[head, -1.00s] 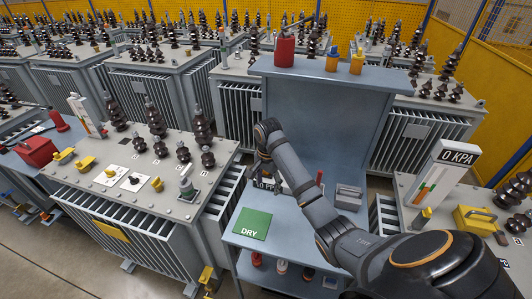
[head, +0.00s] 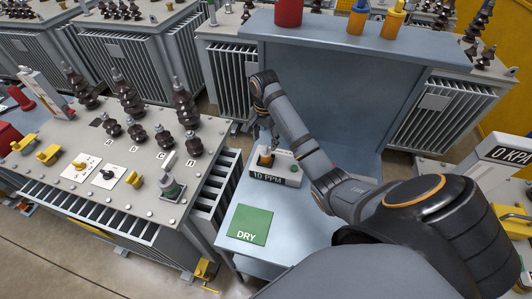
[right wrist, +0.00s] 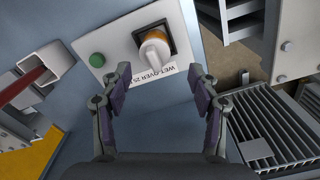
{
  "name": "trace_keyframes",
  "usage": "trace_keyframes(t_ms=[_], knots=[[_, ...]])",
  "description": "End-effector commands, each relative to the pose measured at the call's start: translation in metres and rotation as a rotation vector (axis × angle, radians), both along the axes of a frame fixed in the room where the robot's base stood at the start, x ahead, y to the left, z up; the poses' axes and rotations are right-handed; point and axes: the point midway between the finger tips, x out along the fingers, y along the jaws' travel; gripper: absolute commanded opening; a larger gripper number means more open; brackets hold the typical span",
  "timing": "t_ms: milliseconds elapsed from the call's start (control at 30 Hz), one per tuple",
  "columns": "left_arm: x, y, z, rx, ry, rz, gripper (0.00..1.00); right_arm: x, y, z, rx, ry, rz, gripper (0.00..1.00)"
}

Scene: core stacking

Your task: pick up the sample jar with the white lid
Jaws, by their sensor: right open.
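The sample jar (right wrist: 154,51) has a white lid and amber sides, and it sits in a dark square socket on a pale tester box (right wrist: 120,40). In the head view the tester box (head: 277,180) reads "10 PPM" and stands on the blue bench; the amber jar (head: 266,158) shows there partly behind my gripper. My right gripper (right wrist: 159,80) is open and empty, pointing at the tester, with the jar just beyond and between its fingertips. In the head view the right gripper (head: 268,138) is above the jar. My left gripper is not in view.
A green "DRY" pad (head: 250,225) lies on the front of the bench (head: 290,240). A grey transformer (head: 150,190) stands close on the left. A tall blue panel (head: 325,90) rises behind, with red and yellow items on top. A green button (right wrist: 97,60) is beside the jar.

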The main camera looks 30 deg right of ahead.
Motion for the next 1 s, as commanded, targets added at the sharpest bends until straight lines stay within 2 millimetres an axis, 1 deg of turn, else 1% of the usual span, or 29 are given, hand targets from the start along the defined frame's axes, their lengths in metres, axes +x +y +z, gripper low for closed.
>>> trace_keyframes(t_ms=[33, 167, 200, 267, 300, 333, 367, 400, 533, 633, 767, 800, 833, 1000], knots=[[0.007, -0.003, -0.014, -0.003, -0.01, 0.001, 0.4, 0.0, 0.0, -0.014, 0.0, -0.001, 0.0, 0.61], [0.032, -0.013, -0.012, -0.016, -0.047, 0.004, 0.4, 0.0, 0.0, -0.013, -0.001, -0.001, 0.0, 0.61], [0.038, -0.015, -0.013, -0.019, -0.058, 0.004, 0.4, 0.0, 0.0, -0.014, 0.0, -0.001, 0.0, 0.61], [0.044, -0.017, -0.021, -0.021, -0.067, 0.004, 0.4, -0.002, 0.0, -0.024, 0.0, 0.0, 0.0, 0.61], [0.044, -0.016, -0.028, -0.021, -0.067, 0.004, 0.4, -0.004, 0.0, -0.033, -0.001, 0.0, 0.0, 0.61], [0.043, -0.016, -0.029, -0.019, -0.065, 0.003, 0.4, -0.006, 0.0, -0.036, 0.0, 0.001, 0.0, 0.61], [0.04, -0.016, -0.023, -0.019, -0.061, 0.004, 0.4, -0.008, 0.001, -0.037, -0.001, 0.002, 0.0, 0.61], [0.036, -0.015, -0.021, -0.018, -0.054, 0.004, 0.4, -0.01, 0.001, -0.043, 0.0, 0.003, 0.0, 0.61], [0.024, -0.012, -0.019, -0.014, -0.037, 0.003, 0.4, -0.009, 0.001, -0.059, 0.002, 0.002, 0.0, 0.61], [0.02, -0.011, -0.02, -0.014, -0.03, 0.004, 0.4, -0.008, 0.001, -0.063, 0.0, -0.001, 0.0, 0.61], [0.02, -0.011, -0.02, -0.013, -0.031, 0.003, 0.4, -0.008, 0.001, -0.064, 0.0, -0.001, 0.0, 0.61], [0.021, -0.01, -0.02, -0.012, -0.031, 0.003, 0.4, -0.008, 0.001, -0.063, 0.0, -0.001, 0.0, 0.6], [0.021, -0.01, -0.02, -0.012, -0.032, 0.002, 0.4, -0.008, 0.001, -0.063, 0.0, -0.001, 0.0, 0.56], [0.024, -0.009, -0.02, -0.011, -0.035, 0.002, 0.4, -0.008, 0.001, -0.063, 0.0, -0.001, 0.0, 0.33]])
